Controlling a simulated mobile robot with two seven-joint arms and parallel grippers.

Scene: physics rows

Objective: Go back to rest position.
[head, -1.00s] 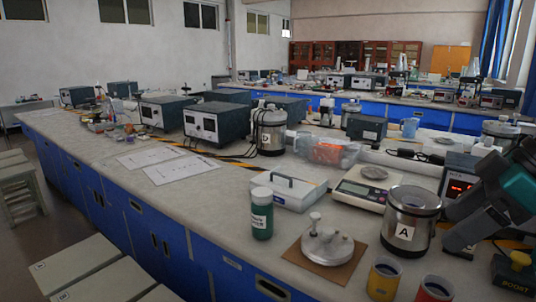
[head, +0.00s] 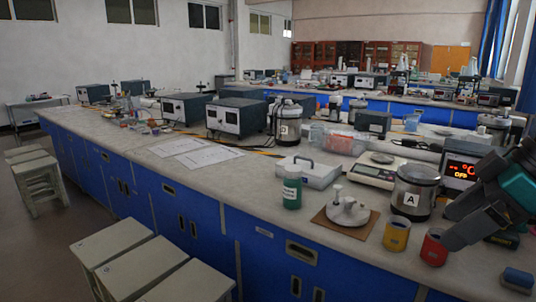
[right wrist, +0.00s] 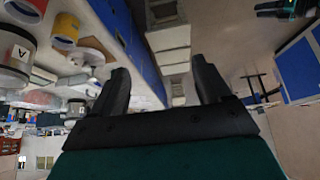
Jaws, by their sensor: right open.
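My right gripper (head: 458,228) is at the right edge of the head view, in front of the bench's right part. Its dark fingers also show in the right wrist view (right wrist: 162,82), spread apart with nothing between them. Beyond them, that view looks past the blue bench front to the floor, upside down. A dark shape with a teal part at that view's top right edge may be my left gripper; its jaws cannot be made out. The head view shows no left gripper.
Near my right gripper stand a red cup (head: 434,248), a yellow cup (head: 397,235) and a metal can marked A (head: 415,192). A green bottle (head: 292,188) stands further left on the bench (head: 240,180). Pale stools (head: 113,240) stand before the blue cabinets.

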